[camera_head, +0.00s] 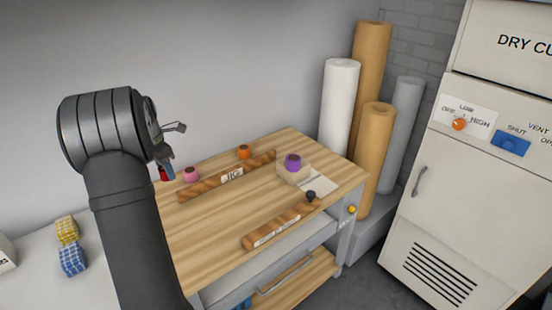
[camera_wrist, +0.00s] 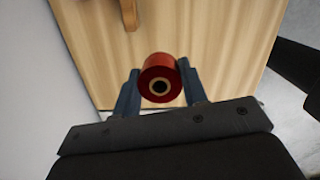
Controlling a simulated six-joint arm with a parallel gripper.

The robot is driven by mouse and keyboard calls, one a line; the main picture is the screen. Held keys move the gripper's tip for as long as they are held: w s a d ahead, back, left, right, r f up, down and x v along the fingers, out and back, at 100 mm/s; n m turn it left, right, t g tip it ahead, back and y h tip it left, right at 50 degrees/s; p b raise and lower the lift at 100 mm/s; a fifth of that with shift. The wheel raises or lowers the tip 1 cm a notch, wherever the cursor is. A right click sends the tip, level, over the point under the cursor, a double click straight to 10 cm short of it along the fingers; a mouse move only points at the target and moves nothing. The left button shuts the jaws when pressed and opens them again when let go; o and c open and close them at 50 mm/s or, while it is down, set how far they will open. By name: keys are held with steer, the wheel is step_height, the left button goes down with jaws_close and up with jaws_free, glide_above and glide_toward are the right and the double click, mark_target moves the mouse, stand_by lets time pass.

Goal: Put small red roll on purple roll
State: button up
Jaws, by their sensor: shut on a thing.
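The small red roll (camera_wrist: 160,76) sits between the two fingers of my gripper (camera_wrist: 160,90) in the wrist view, its hollow end facing the camera. My gripper is shut on it. In the head view the red roll (camera_head: 163,174) shows only partly at the table's left side, beside my dark arm, and my gripper (camera_head: 168,168) is largely hidden by it. The purple roll (camera_head: 293,163) stands upright on a pale block (camera_head: 293,174) toward the right of the wooden table, well to the right of my gripper.
A small dark piece (camera_head: 310,196) is near the right edge. Tall rolls (camera_head: 340,105) stand behind.

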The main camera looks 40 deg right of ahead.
steer(key=s+d+r+m, duration=0.1)
steer(key=s+d, duration=0.2)
steer(key=d, duration=0.8)
steer(key=s+d+r, duration=0.2)
steer(key=d, duration=1)
steer(key=s+d+r+m, duration=0.1)
steer(key=s+d, duration=0.8)
steer(key=d, duration=0.2)
steer(key=s+d+r, duration=0.2)
steer(key=s+d, duration=0.6)
steer(key=d, duration=0.3)
glide_above(294, 157)
steer(key=f, duration=0.7)
steer(key=shift+s+a+f, duration=0.15)
steer(key=shift+a, duration=0.1)
steer(key=shift+f, duration=1.95)
steer(key=shift+f, duration=0.15)
steer(key=o, duration=1)
